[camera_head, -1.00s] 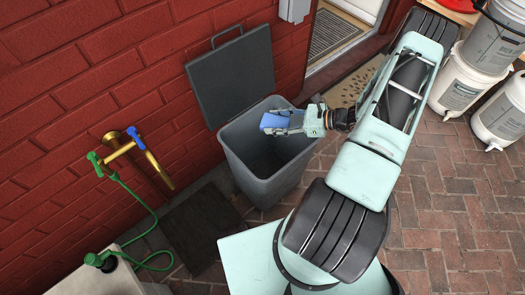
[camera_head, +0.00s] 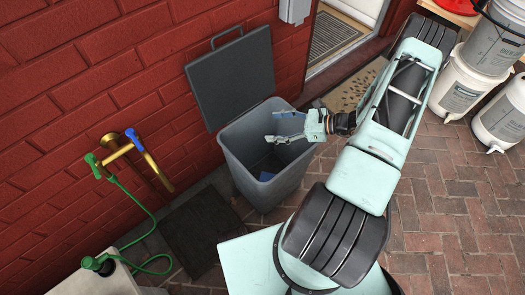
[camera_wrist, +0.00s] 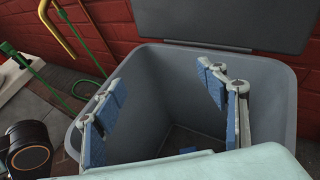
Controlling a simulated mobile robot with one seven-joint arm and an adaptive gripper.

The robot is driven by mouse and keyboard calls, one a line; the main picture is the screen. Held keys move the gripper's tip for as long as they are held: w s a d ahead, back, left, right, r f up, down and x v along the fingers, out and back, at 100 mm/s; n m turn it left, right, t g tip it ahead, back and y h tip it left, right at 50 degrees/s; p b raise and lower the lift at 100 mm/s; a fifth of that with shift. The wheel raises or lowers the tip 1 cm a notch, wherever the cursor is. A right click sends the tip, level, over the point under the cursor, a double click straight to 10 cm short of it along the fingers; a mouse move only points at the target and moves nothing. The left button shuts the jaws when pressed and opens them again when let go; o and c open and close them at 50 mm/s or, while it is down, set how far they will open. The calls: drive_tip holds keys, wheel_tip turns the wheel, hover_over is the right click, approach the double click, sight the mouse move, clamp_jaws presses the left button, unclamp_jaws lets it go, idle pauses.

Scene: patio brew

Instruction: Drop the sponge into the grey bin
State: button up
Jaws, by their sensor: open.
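The grey bin (camera_head: 250,187) stands open against the brick wall, with its dark lid (camera_head: 231,78) tipped back. The blue sponge (camera_head: 266,176) lies low inside the bin, mostly in shadow and partly hidden by the near rim. In the wrist view a small blue piece of the sponge (camera_wrist: 188,150) shows on the bin floor, the rest hidden by my gripper body. My gripper (camera_head: 274,127) is over the bin mouth with its fingers spread apart and empty. In the wrist view its blue-padded fingers (camera_wrist: 158,78) frame the bin's inside.
A brass tap (camera_head: 134,148) with a green hose (camera_head: 150,212) is on the wall to the left. A dark mat (camera_head: 190,232) lies beside the bin. White buckets (camera_head: 458,88) stand at the right. The brick paving (camera_head: 440,215) at the right is clear.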

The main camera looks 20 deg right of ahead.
drive_tip(key=v, duration=1.1)
drive_tip(key=shift+d, duration=0.3)
drive_tip(key=shift+s+r, duration=0.1)
drive_tip(key=shift+r, duration=0.05)
